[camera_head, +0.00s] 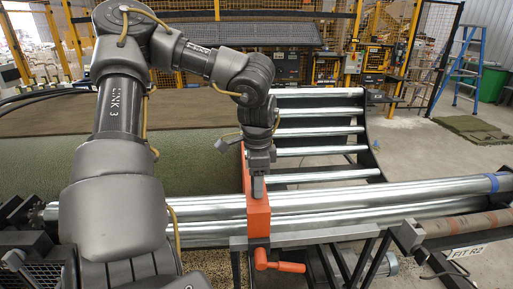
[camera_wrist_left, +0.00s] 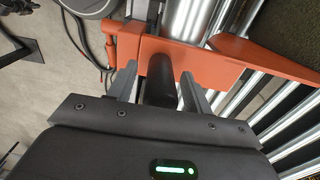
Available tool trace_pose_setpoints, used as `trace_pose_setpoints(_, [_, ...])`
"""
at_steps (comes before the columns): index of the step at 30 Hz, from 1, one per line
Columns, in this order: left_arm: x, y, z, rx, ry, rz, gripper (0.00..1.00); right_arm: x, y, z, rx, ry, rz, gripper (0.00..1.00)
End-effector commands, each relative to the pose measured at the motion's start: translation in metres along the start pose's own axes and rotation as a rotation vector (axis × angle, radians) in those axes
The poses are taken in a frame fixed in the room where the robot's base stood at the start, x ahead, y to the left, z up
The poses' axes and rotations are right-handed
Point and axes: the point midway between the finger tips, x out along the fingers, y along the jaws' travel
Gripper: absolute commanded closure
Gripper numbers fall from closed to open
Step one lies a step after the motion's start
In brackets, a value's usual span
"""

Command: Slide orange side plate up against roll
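The orange side plate (camera_head: 257,215) stands across the silver rollers, its long arm reaching toward the back. It also shows in the wrist view (camera_wrist_left: 215,68), with a dark round knob (camera_wrist_left: 160,82) on it. My left gripper (camera_wrist_left: 160,75) is at the plate, its two fingers on either side of the knob with narrow gaps visible. In the head view my left gripper (camera_head: 258,188) comes down on the plate from above. The green turf roll (camera_head: 195,178) lies left of the plate, partly hidden by my arm. Whether the plate touches it cannot be told. My right gripper is out of view.
Long silver rollers (camera_head: 390,197) run to the right, and further rollers (camera_head: 320,131) lie behind. An orange handle (camera_head: 280,266) hangs below the plate by a metal frame. A blue ladder (camera_head: 462,70) and a folded green turf piece (camera_head: 474,130) are farther right.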

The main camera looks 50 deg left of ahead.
Motion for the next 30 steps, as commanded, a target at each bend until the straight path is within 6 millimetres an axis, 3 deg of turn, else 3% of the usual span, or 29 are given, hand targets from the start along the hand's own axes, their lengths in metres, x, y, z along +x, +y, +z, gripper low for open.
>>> trace_pose_setpoints(10, [-0.009, -0.001, 0.0, -0.001, 0.003, -0.004, 0.5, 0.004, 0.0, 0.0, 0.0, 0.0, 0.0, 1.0])
trace_pose_setpoints(22, [-0.083, -0.001, 0.0, -0.003, 0.003, -0.005, 0.5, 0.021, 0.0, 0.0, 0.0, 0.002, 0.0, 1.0])
trace_pose_setpoints(30, [-0.107, 0.0, 0.0, -0.001, 0.0, 0.0, 0.5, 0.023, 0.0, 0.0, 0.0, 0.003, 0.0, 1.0])
